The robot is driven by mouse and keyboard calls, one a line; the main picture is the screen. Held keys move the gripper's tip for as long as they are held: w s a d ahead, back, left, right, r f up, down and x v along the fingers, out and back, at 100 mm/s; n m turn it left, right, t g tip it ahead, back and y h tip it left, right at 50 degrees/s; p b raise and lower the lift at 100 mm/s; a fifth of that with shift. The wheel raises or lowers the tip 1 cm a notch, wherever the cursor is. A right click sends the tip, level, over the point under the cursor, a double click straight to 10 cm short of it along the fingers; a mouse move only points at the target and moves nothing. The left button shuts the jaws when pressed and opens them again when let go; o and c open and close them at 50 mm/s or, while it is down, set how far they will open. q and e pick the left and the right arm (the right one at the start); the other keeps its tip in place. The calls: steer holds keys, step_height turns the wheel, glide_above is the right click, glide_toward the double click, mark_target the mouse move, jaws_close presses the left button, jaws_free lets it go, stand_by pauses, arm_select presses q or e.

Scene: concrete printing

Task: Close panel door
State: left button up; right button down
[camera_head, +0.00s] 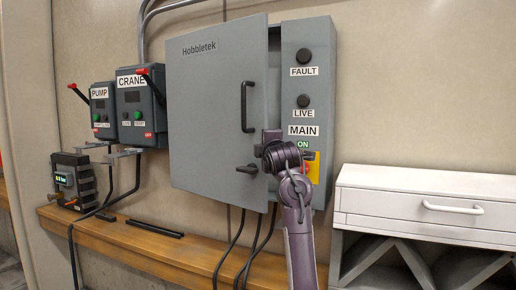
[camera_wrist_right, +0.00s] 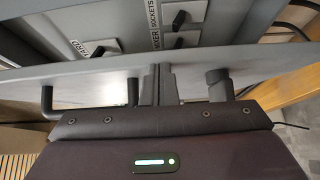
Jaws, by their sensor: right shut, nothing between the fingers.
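The grey panel door (camera_head: 210,110), marked Hobbletek, stands ajar on the grey electrical cabinet (camera_head: 318,50). A dark gap shows along its right edge. Its black bar handle (camera_head: 247,105) is upright near that edge, with a small latch knob (camera_head: 247,169) below. My right gripper (camera_head: 268,137) is at the door's right edge, below the handle. In the right wrist view the shut, empty fingers (camera_wrist_right: 162,85) are at the door's outer face (camera_wrist_right: 105,72), between the handle (camera_wrist_right: 132,92) and the latch knob (camera_wrist_right: 218,84). Contact is hard to tell. My left gripper is out of view.
Inside the cabinet, switches (camera_wrist_right: 98,48) and a SOCKETS label show past the door edge. PUMP (camera_head: 103,112) and CRANE (camera_head: 140,108) boxes hang at left. A wooden ledge (camera_head: 185,255) runs below, with cables above it. A white drawer unit (camera_head: 425,208) stands at right.

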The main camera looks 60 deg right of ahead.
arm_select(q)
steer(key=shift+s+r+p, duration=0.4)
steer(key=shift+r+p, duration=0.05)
arm_select(e)
steer(key=d, duration=0.6)
steer(key=shift+d+r, duration=0.2)
steer(key=shift+d, duration=0.2)
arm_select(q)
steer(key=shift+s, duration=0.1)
arm_select(e)
steer(key=shift+f, duration=0.1)
